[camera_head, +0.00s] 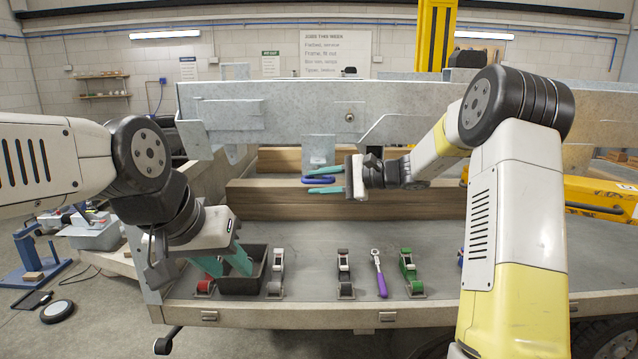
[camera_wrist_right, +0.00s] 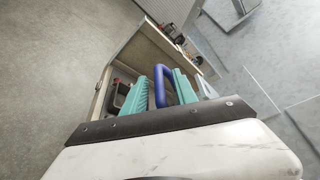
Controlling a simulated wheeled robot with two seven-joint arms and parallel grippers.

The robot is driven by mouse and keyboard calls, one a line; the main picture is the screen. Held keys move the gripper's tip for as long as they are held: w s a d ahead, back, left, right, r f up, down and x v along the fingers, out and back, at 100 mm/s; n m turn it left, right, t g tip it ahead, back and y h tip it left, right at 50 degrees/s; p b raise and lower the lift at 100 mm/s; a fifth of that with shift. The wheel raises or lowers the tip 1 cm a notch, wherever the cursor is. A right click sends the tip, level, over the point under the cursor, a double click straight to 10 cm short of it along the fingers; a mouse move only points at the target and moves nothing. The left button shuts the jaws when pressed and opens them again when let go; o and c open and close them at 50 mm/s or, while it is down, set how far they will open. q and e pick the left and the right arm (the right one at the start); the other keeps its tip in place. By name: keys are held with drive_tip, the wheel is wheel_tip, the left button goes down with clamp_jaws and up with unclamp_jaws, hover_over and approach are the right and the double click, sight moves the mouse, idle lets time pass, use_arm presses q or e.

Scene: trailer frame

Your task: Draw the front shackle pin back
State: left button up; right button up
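The blue shackle (camera_head: 317,180) is at the foot of a grey bracket (camera_head: 318,150) on the trailer frame; I cannot make out its pin separately. My right gripper (camera_head: 326,180) is at the shackle with one teal finger above it and one below. In the head view small gaps show between the fingers and the blue bar, so the gripper looks open around it. In the right wrist view the blue loop (camera_wrist_right: 161,90) lies between the two teal fingers; contact is unclear. My left gripper (camera_head: 224,262) is open, fingers pointing down at the black bin.
The black bin (camera_head: 244,281) stands on the grey deck (camera_head: 315,290). Several ratchet straps and a purple-handled ratchet wrench (camera_head: 380,276) lie along the deck's front. Wooden beams (camera_head: 400,205) run behind, under the galvanised frame rail (camera_head: 300,110). Deck space between the tools is clear.

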drive_tip(key=shift+c, duration=0.2)
clamp_jaws()
drive_tip(key=shift+f, duration=0.1)
idle(1.1)
